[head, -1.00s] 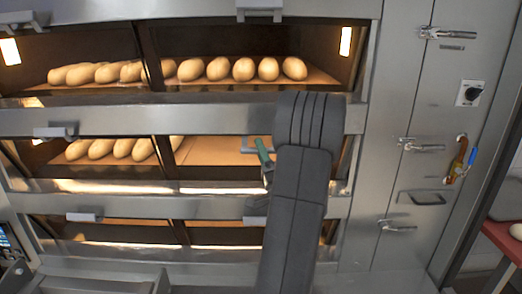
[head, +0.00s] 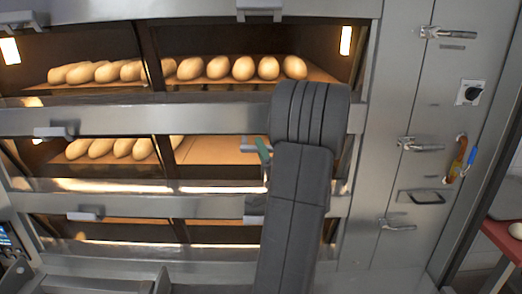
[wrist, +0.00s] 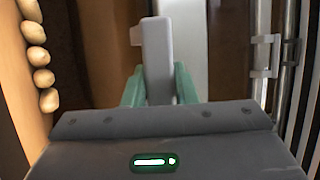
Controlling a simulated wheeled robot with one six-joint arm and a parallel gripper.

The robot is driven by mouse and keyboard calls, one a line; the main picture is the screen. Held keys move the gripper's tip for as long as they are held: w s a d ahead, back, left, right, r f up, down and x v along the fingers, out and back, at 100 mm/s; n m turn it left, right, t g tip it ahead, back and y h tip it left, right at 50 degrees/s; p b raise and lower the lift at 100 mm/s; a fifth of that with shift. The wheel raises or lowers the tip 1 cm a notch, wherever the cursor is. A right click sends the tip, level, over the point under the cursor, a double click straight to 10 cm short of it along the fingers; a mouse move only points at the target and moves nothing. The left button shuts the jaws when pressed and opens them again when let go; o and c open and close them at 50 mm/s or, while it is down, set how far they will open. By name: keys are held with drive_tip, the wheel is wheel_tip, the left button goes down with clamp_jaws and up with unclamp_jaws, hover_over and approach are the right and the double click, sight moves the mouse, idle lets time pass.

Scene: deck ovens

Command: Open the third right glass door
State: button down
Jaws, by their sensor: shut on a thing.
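The oven's right glass door in the second visible row (head: 215,150) shows an empty lit deck behind it, partly hidden by my arm. Its grey handle (head: 250,145) sticks out at the top edge. The handle (wrist: 157,55) stands in the middle of the wrist view, between the green fingers of my gripper (wrist: 160,85). My gripper is shut on this handle. In the head view one green finger of my gripper (head: 263,150) shows beside the handle; the rest is behind my arm. I cannot tell whether the door is ajar.
Loaves (head: 243,69) lie in the deck above, and more loaves (head: 115,149) lie in the left part of the same row. Another handle (head: 255,205) is just below. A steel side panel (head: 415,120) with latches stands at right, beside a red table (head: 505,240).

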drive_tip(key=c, duration=1.2)
unclamp_jaws()
drive_tip(key=shift+o, duration=0.2)
drive_tip(key=b+v, duration=0.4)
drive_tip(key=v, duration=1)
drive_tip(key=shift+b, duration=0.4)
drive_tip(key=p+x, duration=0.5)
drive_tip(key=x, duration=0.9)
drive_tip(key=shift+r, duration=0.15)
drive_tip(key=shift+w+f+y, duration=0.1)
drive_tip(key=shift+f+y, duration=0.15)
drive_tip(key=shift+y, duration=0.05)
drive_tip(key=shift+r, duration=0.1)
